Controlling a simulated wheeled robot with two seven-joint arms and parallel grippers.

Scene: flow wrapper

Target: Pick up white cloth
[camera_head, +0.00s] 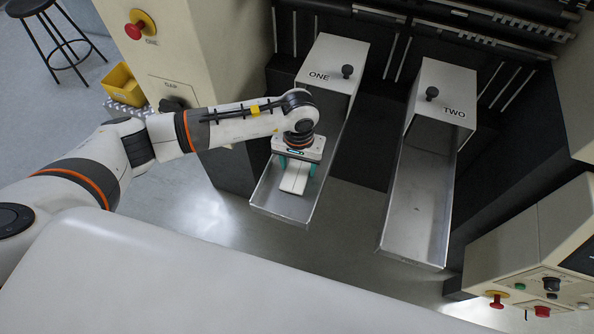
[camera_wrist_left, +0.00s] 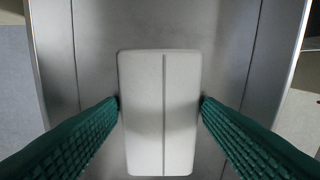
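A white flat rectangular piece (camera_head: 294,178) with a lengthwise seam lies in the metal chute marked ONE (camera_head: 266,196). It looks more like a stiff block than loose cloth. In the left wrist view the white piece (camera_wrist_left: 160,120) is centred and straight. My left gripper (camera_head: 297,166) points down into this chute, its green fingers on either side of the piece. In the wrist view the left gripper's fingertips (camera_wrist_left: 160,100) are at its two long edges, touching or almost touching; I cannot tell if they press on it. My right gripper is out of view.
The chute walls stand close on both sides of my left gripper. A second, empty chute marked TWO (camera_head: 418,205) is to the right. Machine cabinets with red buttons (camera_head: 139,24) flank the chutes. A yellow bin (camera_head: 122,84) and a black stool (camera_head: 62,38) are at upper left.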

